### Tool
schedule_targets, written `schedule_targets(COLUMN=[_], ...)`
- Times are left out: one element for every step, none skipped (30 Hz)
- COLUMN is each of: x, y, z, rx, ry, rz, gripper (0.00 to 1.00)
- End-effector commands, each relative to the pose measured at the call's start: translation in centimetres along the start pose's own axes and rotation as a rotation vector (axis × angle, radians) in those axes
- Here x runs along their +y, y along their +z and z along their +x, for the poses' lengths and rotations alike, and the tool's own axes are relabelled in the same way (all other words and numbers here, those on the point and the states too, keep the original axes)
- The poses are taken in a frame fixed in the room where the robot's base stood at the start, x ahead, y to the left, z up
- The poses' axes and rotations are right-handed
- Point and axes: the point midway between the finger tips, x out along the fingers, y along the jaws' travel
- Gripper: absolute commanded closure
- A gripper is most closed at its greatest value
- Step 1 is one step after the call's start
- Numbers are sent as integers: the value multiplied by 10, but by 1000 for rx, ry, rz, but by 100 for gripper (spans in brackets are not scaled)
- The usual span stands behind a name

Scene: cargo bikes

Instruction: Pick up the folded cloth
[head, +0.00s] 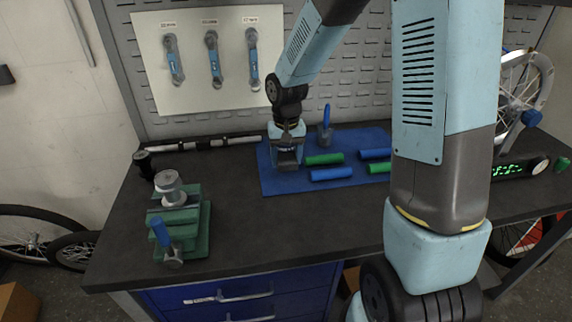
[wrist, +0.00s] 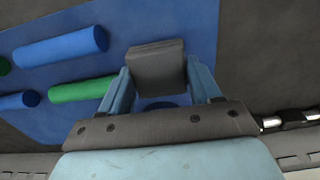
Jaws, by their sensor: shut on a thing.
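The folded cloth is a small dark grey block (wrist: 155,66) in the wrist view, between the two blue fingers of my gripper (wrist: 159,72). My gripper is shut on it. In the head view my gripper (head: 287,160) points down over the left part of a blue mat (head: 277,186) on the workbench. The cloth is mostly hidden by the fingers there, and I cannot tell whether it touches the mat.
Blue and green cylinders (head: 331,174) lie on the mat right of my gripper. A blue-handled tool (head: 325,127) stands behind them. A green vise (head: 180,220) is at the bench's left. A tool board (head: 210,62) hangs behind. The front of the bench (head: 300,225) is clear.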

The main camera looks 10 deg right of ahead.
Motion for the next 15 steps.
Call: schedule_targets(x=[2, 2, 3, 4, 4, 5, 6, 7, 8, 8, 9, 10, 12, 12, 14], y=[7, 11, 16, 19, 23, 28, 32, 36, 41, 44, 48, 56, 62, 67, 74], z=[-7, -11, -18, -22, -27, -33, -37, -42, -48, -52, -57, -60, -62, -64, -67], rx=[2, 1, 2, 2, 3, 2, 2, 2, 3, 2, 2, 1, 1, 0, 0], ry=[1, 1, 1, 1, 1, 1, 1, 1, 1, 1, 0, 1, 2, 1, 1], rz=[0, 0, 1, 1, 0, 0, 1, 1, 0, 0, 1, 1, 1, 0, 0], gripper=[71, 71, 71, 71, 71, 71, 71, 71, 71, 71, 71, 71, 71, 71, 71])
